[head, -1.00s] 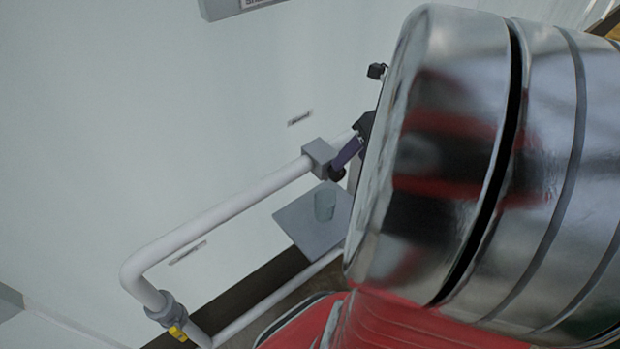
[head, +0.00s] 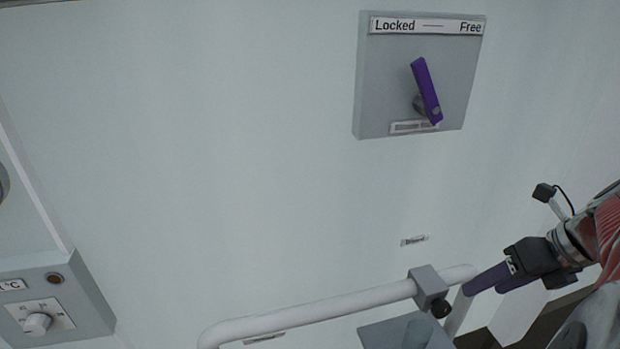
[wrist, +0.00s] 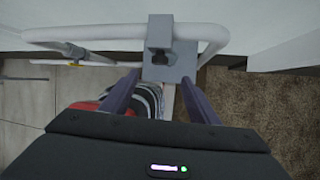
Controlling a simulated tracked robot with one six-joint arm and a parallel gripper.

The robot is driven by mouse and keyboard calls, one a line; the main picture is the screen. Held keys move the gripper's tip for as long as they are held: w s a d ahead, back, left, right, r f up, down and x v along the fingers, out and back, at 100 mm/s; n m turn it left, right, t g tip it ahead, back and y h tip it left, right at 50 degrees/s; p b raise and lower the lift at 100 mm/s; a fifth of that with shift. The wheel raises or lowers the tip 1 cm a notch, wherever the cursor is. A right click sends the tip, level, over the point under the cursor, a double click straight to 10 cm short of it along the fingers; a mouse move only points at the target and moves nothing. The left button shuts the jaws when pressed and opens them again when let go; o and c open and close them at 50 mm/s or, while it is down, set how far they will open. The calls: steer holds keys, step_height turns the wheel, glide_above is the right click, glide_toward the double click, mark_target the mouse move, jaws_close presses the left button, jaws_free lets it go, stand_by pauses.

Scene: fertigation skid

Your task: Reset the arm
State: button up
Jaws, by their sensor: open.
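My gripper (head: 486,287) is at the lower right of the head view, its purple fingers pointing left towards a grey block (head: 428,286) on a white pipe (head: 310,313). In the wrist view my gripper (wrist: 160,100) has its two fingers wide apart, with nothing held between them. The grey block (wrist: 172,34) and the white pipe (wrist: 90,38) show beyond the fingertips there. I cannot tell the exact gap between fingers and block.
A grey wall panel (head: 385,85) marked Locked and Free carries a purple lever (head: 426,91). A control box (head: 82,290) with a knob is at lower left.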

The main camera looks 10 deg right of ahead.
steer(key=shift+a, duration=0.1)
steer(key=w+a+f+n, duration=0.1)
steer(key=w+a+n, duration=0.2)
steer(key=a+n, duration=0.35)
steer(key=w+a+n, duration=0.3)
steer(key=a+n, duration=0.3)
steer(key=n, duration=0.1)
steer(key=s+a+n+h, duration=0.1)
steer(key=s+a+n, duration=0.1)
steer(key=a+n, duration=0.5)
steer(key=s+a+n+t+h, duration=0.1)
steer(key=a+n, duration=0.5)
steer(key=n, duration=1)
steer(key=shift+s+a, duration=0.35)
steer(key=shift+s, duration=0.5)
steer(key=shift+n, duration=0.25)
steer(key=shift+a, duration=0.15)
steer(key=c, duration=0.5)
steer(key=shift+a, duration=0.15)
steer(key=shift+c, duration=0.5)
